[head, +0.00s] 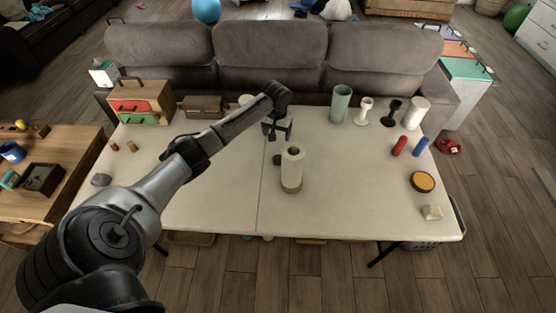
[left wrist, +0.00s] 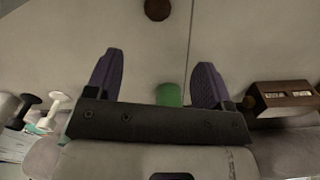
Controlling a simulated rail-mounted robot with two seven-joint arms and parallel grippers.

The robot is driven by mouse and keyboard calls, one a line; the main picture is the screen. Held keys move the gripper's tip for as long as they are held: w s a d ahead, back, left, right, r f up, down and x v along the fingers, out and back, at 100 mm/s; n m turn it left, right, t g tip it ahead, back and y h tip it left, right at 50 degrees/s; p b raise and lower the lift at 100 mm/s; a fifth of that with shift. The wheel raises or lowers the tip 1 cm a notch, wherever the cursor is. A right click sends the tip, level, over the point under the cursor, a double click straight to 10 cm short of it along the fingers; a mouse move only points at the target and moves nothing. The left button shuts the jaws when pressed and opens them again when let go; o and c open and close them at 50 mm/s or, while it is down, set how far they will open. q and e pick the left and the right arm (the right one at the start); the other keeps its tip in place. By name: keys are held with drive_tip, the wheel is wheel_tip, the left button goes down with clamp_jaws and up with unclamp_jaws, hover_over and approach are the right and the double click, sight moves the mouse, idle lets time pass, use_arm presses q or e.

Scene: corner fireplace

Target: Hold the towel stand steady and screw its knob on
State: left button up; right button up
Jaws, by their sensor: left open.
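A brown disc, likely the same knob (left wrist: 157,9), shows at the top of the left wrist view. My left gripper (head: 278,134) is open and empty, pointing down behind the stand and knob, apart from both. Its spread purple fingers (left wrist: 160,60) show in the left wrist view, where the stand is not visible. My right gripper is out of view.
A green piece (left wrist: 168,95) shows beyond my left fingers, partly hidden by the gripper body. A green cylinder (head: 341,103) and white and black stands (head: 390,113) line the table's back right. A wooden box (head: 203,106) stands back left.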

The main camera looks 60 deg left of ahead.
use_arm(q)
drive_tip(key=b, duration=0.2)
hover_over(278, 157)
wheel_tip(278, 157, down, 8)
drive_tip(key=shift+s+a+r, duration=0.1)
drive_tip(key=shift+s+r, duration=0.05)
drive_tip(key=shift+r, duration=0.05)
drive_tip(key=shift+f, duration=0.5)
drive_tip(key=shift+d+f+b, duration=0.2)
drive_tip(key=shift+f+b, duration=0.95)
drive_tip(key=shift+f, duration=1.5)
drive_tip(key=c, duration=1)
